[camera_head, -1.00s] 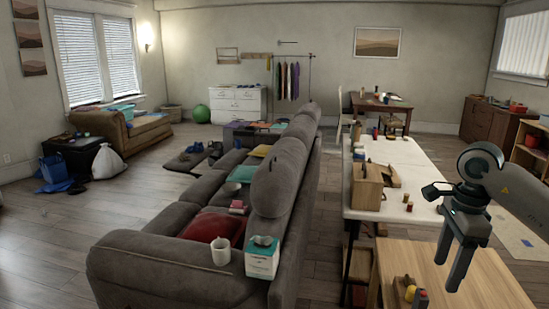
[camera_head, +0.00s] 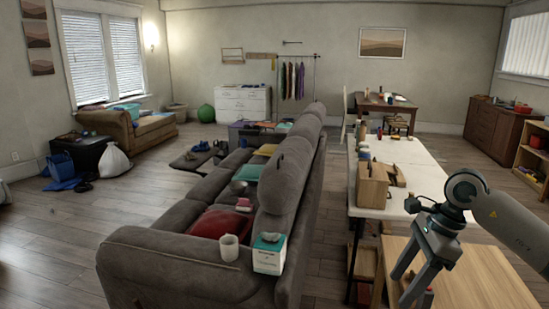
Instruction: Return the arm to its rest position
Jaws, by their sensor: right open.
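My right arm (camera_head: 508,217) comes in from the right edge, over the wooden table (camera_head: 475,285). My right gripper (camera_head: 404,288) points down and to the left, with its two fingers apart and nothing between them. It is in front of the near end of the white table and over the wooden table. A small red and dark object (camera_head: 427,298) on the wooden table is partly hidden behind the gripper. My left gripper is not in view.
A long grey sofa (camera_head: 165,262) stands left of the tables, with a white mug (camera_head: 229,247) and a white-and-teal box (camera_head: 268,258) on its back edge. The white table (camera_head: 415,152) bears a wooden box (camera_head: 371,185). Open floor (camera_head: 60,235) lies at the left.

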